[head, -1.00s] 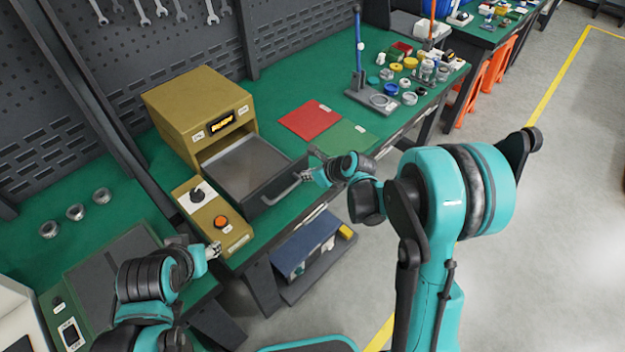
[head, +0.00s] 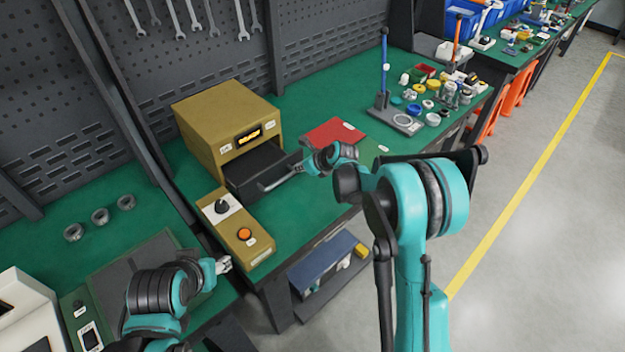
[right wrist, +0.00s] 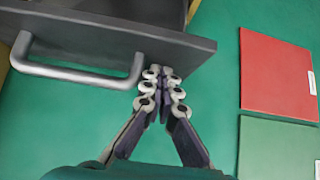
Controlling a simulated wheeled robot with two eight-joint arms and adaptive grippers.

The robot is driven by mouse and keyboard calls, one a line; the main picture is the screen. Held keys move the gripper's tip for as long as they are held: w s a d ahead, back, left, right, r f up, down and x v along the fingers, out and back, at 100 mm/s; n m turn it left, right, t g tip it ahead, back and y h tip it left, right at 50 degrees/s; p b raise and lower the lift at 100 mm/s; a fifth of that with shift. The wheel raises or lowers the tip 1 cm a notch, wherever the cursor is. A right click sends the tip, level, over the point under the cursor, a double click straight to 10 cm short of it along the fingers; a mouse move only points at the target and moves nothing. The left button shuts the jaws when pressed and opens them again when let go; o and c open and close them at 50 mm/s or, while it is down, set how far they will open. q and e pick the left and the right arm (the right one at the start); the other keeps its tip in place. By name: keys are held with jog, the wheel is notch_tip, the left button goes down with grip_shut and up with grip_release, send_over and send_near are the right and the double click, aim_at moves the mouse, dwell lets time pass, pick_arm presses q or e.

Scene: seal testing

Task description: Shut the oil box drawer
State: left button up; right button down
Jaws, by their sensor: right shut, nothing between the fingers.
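The oil box (head: 215,122) is a mustard-yellow cabinet with an orange display, on the green bench by the pegboard. Its dark drawer (head: 260,163) stands partly out of the front. In the right wrist view, the drawer's dark front panel (right wrist: 110,28) has a grey bar handle (right wrist: 75,72). My right gripper (head: 299,168) is at the drawer front. In the right wrist view, the gripper (right wrist: 163,75) is shut and empty, its tips at the panel's edge just right of the handle; contact is hard to tell. My left gripper (head: 224,265) is near the control box, its fingers too small to read.
A yellow control box (head: 238,228) with a black knob and orange button stands in front of the oil box. A red mat (head: 333,133) and a green mat (right wrist: 278,150) lie right of the drawer. A stand (head: 384,80) and small parts are farther right.

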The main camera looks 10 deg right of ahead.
send_near(280, 149)
jog(key=a+f, duration=0.1)
jog(key=w+a+f, duration=0.1)
jog(key=f, duration=0.1)
jog(key=a+f, duration=0.1)
jog(key=a, duration=0.1)
jog(key=shift+w+f+p, duration=0.15)
jog(key=shift+w+p, duration=0.15)
jog(key=shift+w, duration=0.25)
